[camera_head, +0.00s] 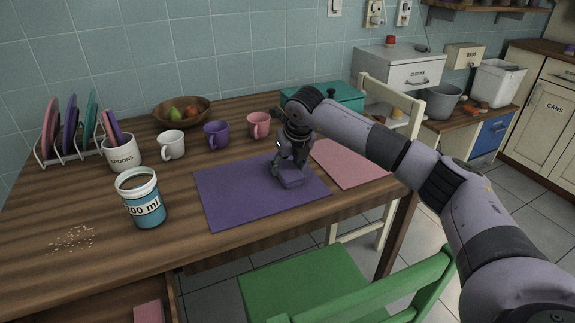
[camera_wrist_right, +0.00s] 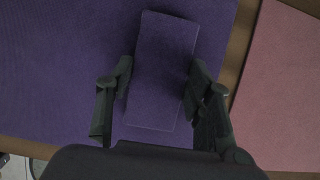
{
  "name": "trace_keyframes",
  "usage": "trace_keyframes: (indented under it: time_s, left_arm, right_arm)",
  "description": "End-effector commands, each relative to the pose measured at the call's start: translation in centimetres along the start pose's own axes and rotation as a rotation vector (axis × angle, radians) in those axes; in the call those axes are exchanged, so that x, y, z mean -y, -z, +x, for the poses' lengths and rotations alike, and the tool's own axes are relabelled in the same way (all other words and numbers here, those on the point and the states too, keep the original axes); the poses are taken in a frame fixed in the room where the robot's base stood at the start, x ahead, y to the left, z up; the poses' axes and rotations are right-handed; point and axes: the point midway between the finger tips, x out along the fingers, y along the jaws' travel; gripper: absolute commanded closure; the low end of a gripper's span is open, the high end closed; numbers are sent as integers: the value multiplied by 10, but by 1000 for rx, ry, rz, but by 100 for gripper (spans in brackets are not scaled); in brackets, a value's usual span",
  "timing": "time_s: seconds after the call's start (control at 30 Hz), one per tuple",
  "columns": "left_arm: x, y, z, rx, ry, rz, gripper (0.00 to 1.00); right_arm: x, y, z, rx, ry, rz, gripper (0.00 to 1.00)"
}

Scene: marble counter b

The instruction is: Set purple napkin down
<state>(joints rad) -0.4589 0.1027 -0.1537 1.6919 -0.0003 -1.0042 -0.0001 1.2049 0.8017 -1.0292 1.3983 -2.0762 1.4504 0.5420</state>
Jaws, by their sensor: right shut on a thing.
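The folded purple napkin (camera_head: 291,181) is at the right part of the purple placemat (camera_head: 232,202). My right gripper (camera_head: 290,168) reaches down over it from above. In the right wrist view the napkin (camera_wrist_right: 163,68) is a flat rectangle between the two fingers of my right gripper (camera_wrist_right: 158,90), which is shut on it. The purple placemat (camera_wrist_right: 60,70) lies beneath it. I cannot tell whether the napkin touches the mat. My left gripper is not in view.
A pink placemat (camera_head: 348,163) lies to the right. White (camera_head: 173,146), purple (camera_head: 216,135) and pink (camera_head: 258,125) mugs stand behind the purple mat. A blue 200 ml jar (camera_head: 143,203) stands at left. A green chair (camera_head: 310,290) is in front of the table.

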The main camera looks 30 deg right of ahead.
Motion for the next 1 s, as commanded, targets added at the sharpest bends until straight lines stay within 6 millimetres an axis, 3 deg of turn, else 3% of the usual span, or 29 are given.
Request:
trace_keyframes:
  time_s: [0.03,0.07,0.37,0.73,1.0]
  left_arm:
    - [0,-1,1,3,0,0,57]
    - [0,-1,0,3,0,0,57]
    - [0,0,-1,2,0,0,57]
    - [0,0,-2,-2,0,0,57]
    - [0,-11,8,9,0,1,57]
  right_arm:
    - [0,1,1,0,0,0,76]
    - [0,1,2,0,0,0,52]
    - [0,0,1,0,0,0,32]
    - [0,-1,-2,0,-1,0,32]
    - [0,-2,-52,5,0,-1,32]
